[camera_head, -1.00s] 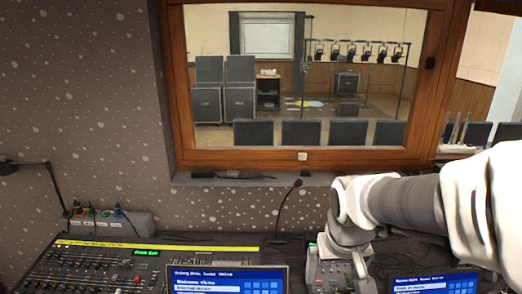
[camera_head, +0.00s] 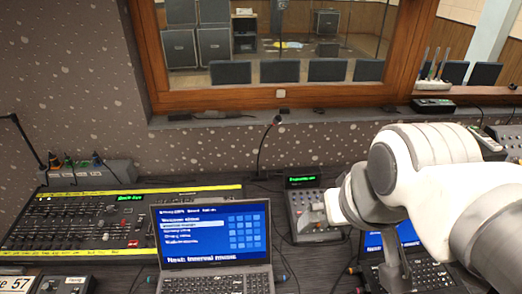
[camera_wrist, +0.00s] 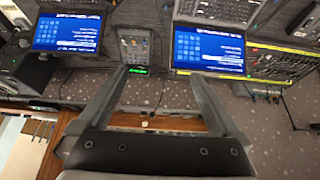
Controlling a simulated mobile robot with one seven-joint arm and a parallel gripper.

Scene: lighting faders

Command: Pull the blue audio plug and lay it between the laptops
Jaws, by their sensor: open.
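A grey connector box (camera_head: 105,178) stands at the far left behind the mixing desk, with several coloured plugs in its top. The plug at its right end (camera_head: 95,159) looks blue, but it is small. The left laptop (camera_head: 214,233) is open with a lit blue screen. The right laptop (camera_head: 410,236) is partly hidden behind my arm. In the wrist view the scene is upside down, with the left laptop (camera_wrist: 208,50) at right and the right laptop (camera_wrist: 68,32) at left. My gripper (camera_wrist: 155,74) is open, with nothing between its fingers.
The mixing desk (camera_head: 75,225) fills the left. A small fader unit (camera_head: 307,215) stands between and behind the laptops, beside a gooseneck microphone (camera_head: 263,150). Cables cross the dark gap between the laptops. The window ledge (camera_head: 225,122) runs behind.

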